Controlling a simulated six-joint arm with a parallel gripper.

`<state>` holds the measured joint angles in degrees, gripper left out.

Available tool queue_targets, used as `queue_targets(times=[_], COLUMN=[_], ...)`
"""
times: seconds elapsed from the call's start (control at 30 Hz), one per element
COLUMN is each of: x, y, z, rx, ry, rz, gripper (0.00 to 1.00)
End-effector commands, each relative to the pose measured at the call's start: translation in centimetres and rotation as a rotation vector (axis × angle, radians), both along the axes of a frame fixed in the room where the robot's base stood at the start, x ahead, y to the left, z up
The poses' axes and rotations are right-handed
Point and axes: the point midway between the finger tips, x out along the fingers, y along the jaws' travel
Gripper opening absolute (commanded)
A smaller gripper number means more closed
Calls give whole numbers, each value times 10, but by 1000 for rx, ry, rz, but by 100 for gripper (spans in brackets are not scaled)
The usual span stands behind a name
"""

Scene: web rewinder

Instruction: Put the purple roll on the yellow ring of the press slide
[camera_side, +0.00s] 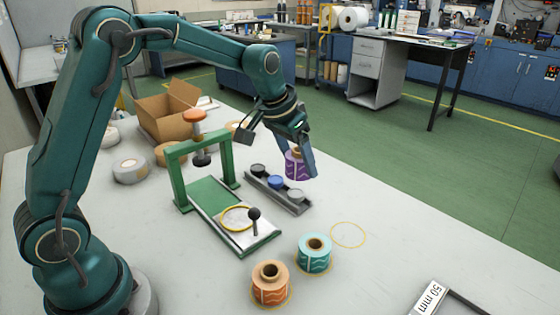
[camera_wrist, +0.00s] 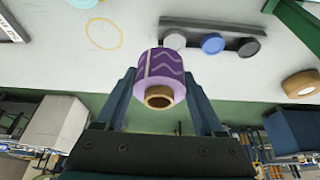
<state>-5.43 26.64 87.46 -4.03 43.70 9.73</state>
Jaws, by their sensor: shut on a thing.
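The purple roll (camera_side: 293,166) has a pale wavy line and a brown core. My gripper (camera_side: 302,165) is shut on it and holds it above the table, close over the rail with buttons. In the wrist view the purple roll (camera_wrist: 160,75) sits between both fingers of my gripper (camera_wrist: 160,85), its core facing the camera. The press slide (camera_side: 250,237) is a pale plate sticking out in front of the green press frame (camera_side: 185,170). The yellow ring (camera_side: 224,222) lies on the slide, empty, beside a black knob (camera_side: 254,214).
A rail (camera_side: 290,205) with black, blue and grey buttons stands right of the press. An orange roll (camera_side: 270,284) and a teal roll (camera_side: 314,254) stand at the front, beside an empty yellow circle (camera_side: 348,235). Tape rolls and a cardboard box (camera_side: 168,110) are behind.

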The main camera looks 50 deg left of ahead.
Motion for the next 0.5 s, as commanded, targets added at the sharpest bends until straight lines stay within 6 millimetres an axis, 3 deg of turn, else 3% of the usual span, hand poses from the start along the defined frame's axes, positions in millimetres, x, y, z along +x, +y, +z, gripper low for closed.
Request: queue_targets(times=[0.17, 0.5], x=[-23, -91], y=[19, 51], z=[-5, -25], rx=[4, 5], ry=[2, 0], rz=[87, 300], gripper=[30, 30])
